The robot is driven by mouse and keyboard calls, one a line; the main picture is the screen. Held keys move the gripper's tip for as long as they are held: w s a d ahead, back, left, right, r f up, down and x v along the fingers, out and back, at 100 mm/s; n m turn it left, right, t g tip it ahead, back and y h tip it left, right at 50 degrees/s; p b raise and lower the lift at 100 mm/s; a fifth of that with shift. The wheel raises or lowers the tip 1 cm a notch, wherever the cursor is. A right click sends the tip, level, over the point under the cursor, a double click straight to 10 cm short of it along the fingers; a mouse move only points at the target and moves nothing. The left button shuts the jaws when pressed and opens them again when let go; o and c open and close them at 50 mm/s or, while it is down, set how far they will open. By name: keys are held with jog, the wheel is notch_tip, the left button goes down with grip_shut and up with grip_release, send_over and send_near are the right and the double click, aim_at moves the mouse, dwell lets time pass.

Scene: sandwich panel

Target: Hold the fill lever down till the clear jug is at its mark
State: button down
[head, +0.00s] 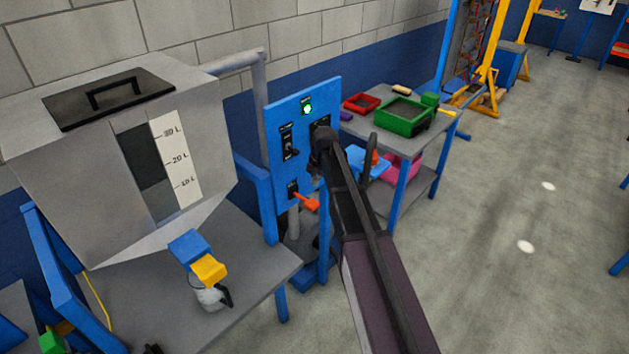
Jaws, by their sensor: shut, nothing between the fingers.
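The clear jug (207,299) stands on the grey bench, under a blue spout block (188,246) at the foot of the tank. It has a dark handle on its right; its mark and its level are too small to read. A yellow lever-like piece (209,269) projects from the blue block just above the jug and hides part of its top. An orange lever (306,202) sticks out low on the blue panel. My gripper (316,178) is small and dark in front of the panel, shut and empty, above the orange lever and well right of the jug. I cannot tell whether it touches anything.
The grey tank (75,175) has a level window marked 10, 20 and 30 L. The blue panel (274,130) carries a lit green lamp (307,109) and a black switch (290,142). A side table (400,135) with trays stands behind. Floor at right is clear.

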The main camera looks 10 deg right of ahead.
jog(key=shift+p+v, duration=1.45)
jog(key=shift+v, duration=0.3)
jog(key=shift+w, duration=0.15)
dwell(0.4)
jog(key=s+f+m+g+b, duration=0.1)
jog(key=s+f+m+b, duration=0.3)
jog(key=s+m, duration=0.8)
jog(key=s+f+m+g+h+b, duration=0.1)
jog(key=s+f+m+b, duration=0.2)
jog(key=s+m, duration=1)
jog(key=shift+s+a+f+b, duration=0.15)
jog(key=shift+s+f+b, duration=0.35)
jog(key=shift+s, duration=1.05)
jog(key=shift+f, duration=0.1)
